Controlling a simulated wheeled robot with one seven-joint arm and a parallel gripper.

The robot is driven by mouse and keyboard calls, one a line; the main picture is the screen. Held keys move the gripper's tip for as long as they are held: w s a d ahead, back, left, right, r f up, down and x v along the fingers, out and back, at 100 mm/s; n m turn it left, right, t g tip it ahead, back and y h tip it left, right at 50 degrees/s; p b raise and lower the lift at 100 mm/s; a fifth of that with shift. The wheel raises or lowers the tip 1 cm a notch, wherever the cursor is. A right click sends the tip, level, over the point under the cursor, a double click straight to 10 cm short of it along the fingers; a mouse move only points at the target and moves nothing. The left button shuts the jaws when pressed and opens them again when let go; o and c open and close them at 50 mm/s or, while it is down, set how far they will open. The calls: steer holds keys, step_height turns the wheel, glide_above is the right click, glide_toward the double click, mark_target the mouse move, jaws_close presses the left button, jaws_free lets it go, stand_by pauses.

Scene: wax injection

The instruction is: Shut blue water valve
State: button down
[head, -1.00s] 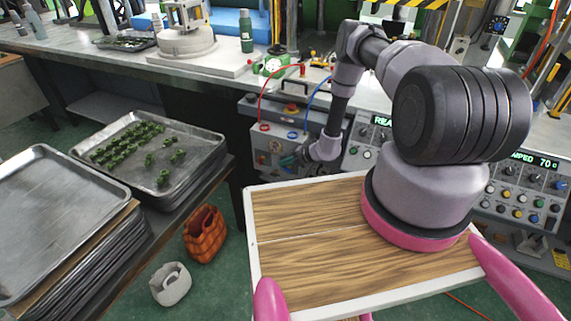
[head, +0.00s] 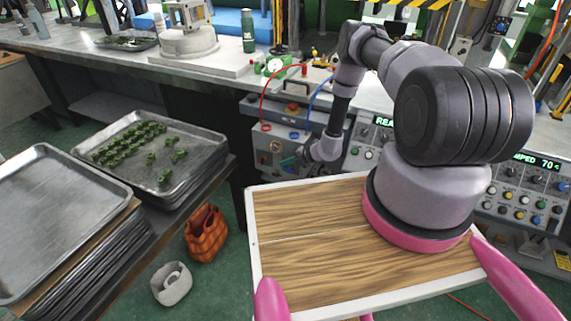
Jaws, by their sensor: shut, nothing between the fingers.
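A grey machine box (head: 262,143) under the bench edge carries the hose fittings. A blue ring-shaped fitting (head: 293,135), seemingly the blue water valve, is on its top, by the lower end of the blue hose (head: 310,101). A red ring (head: 265,127) is to its left, by the red hose (head: 264,96). My gripper (head: 289,161) is at the box's front face, just below the blue fitting. Its fingers are small, dark and teal here, shut and empty. Whether they touch the box, and which way the valve is turned, I cannot tell.
Control panels with displays and knobs (head: 520,190) stand at the right. A metal tray of green pieces (head: 190,134) and stacked empty trays (head: 60,205) are at the left. An orange basket (head: 205,234) and a pale bag (head: 172,284) are on the floor.

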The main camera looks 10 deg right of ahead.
steer(key=shift+r, duration=0.1)
stand_by(0.5)
steer(key=shift+r, duration=0.7)
steer(key=shift+d+r, duration=0.15)
steer(key=shift+r, duration=0.15)
steer(key=s+d+r, duration=0.2)
steer(key=d+r, duration=0.1)
steer(key=r, duration=0.9)
steer(key=shift+s+r, duration=0.2)
steer(key=shift+r, duration=0.2)
steer(key=shift+r, duration=0.1)
